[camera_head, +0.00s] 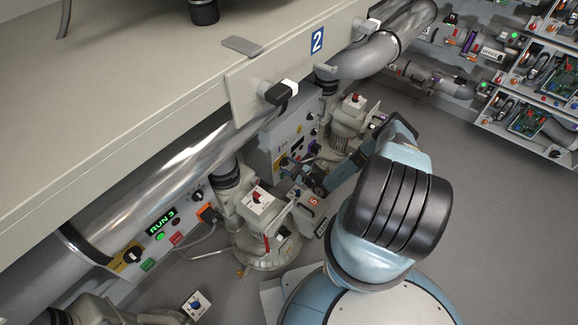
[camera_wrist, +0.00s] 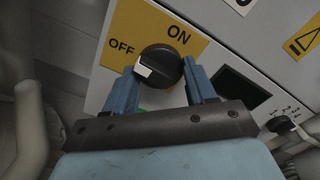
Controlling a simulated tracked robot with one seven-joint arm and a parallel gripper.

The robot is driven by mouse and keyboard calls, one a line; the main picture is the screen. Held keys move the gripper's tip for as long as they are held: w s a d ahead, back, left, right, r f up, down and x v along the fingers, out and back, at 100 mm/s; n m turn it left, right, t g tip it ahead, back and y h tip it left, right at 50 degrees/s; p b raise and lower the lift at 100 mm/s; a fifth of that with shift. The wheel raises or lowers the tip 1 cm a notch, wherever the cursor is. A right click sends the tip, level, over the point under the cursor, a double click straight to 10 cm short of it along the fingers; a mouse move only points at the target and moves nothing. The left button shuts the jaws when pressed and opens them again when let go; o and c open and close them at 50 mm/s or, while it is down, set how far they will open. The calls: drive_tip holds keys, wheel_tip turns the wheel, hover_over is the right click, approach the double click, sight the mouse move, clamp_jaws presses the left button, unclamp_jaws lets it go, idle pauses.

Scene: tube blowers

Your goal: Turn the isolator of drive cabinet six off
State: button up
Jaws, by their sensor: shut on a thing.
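The isolator, a black round knob (camera_wrist: 160,63) with a white mark, sits on a yellow plate (camera_wrist: 200,42) lettered ON and OFF in the wrist view. The white mark is at the knob's left, nearer OFF than ON. My gripper (camera_wrist: 160,78) has its blue fingers on either side of the knob and is shut on it. In the head view my arm reaches down to a grey cabinet (camera_head: 264,160) behind the pump-like machines. There the gripper and knob are small and partly hidden. The cabinet's number cannot be read in either view.
A red plate marked 5 (camera_head: 313,201) is on a machine close by my arm. A second cabinet with a RUN 3 display (camera_head: 161,223) is at the left. A large metal pipe (camera_head: 150,205) runs under the beige ledge (camera_head: 120,90). Grey floor (camera_head: 500,230) is clear at the right.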

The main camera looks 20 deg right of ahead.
drive_tip(key=shift+d+n, duration=0.1)
drive_tip(key=shift+n, duration=0.6)
drive_tip(key=o, duration=1)
drive_tip(key=shift+o, duration=0.2)
drive_tip(key=shift+r, duration=0.3)
wheel_tip(320, 180, up, 2)
drive_tip(key=shift+w+r, duration=0.1)
drive_tip(key=s+r, duration=1)
drive_tip(key=s, duration=0.4)
